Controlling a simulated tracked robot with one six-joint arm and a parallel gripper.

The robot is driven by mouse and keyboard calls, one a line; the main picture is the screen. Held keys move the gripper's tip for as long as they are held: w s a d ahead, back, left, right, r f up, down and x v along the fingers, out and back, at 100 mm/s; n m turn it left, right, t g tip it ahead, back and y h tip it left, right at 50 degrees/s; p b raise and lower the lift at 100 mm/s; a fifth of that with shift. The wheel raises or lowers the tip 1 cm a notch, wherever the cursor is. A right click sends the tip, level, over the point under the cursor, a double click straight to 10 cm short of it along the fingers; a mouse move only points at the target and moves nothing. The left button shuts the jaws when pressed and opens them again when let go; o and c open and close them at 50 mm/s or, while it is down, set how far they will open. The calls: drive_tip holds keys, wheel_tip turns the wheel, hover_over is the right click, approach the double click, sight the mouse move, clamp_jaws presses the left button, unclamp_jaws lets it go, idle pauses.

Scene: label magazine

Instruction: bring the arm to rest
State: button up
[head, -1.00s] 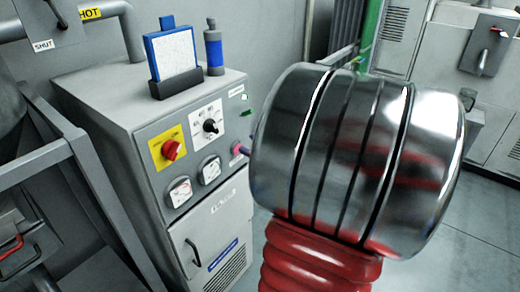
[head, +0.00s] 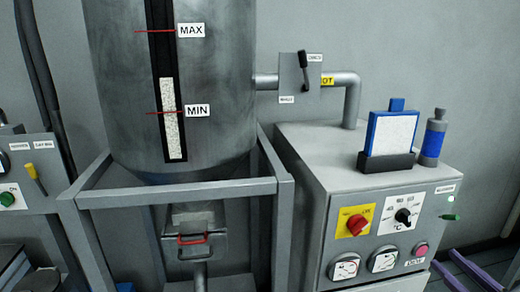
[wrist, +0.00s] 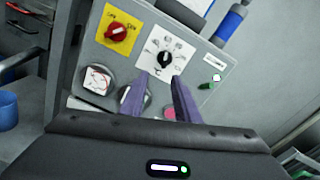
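My gripper (wrist: 160,80) shows in the wrist view with two purple fingers apart and nothing between them, so it is open. The fingers point at the front panel of the grey control cabinet (wrist: 95,55), below the black dial (wrist: 165,59). I cannot tell how far the fingertips are from the panel. In the head view, purple finger parts (head: 490,250) show at the lower right edge; the rest of my arm is out of that view.
The cabinet (head: 310,170) has a red knob (head: 356,223) and carries a blue-framed block (head: 394,130) in a dark holder and a blue-grey bottle (head: 432,138). A hopper (head: 220,80) with MAX and MIN marks stands left, in a grey frame (head: 180,192). A blue bin (wrist: 8,112) is at left.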

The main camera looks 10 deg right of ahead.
drive_tip(key=w+a+f+n+g+y, duration=0.1)
drive_tip(key=w+a+n+g+y, duration=0.15)
drive_tip(key=a, duration=0.25)
drive_tip(key=w+a+f+n+g+y, duration=0.1)
drive_tip(key=a+f+n+y, duration=0.15)
drive_tip(key=a, duration=0.25)
drive_tip(key=s+a+f+n+g, duration=0.25)
drive_tip(key=a+n+g, duration=0.25)
drive_tip(key=a+n, duration=0.35)
drive_tip(key=s+a+f+n+g, duration=0.2)
drive_tip(key=a+f+n+g, duration=0.3)
drive_tip(key=a+n, duration=0.4)
drive_tip(key=s+a+r+n+t+h, duration=0.1)
drive_tip(key=a+r+n+h, duration=0.2)
drive_tip(key=r+n+h, duration=0.3)
drive_tip(key=r+n, duration=0.1)
drive_tip(key=n, duration=0.2)
drive_tip(key=shift+s+a, duration=0.2)
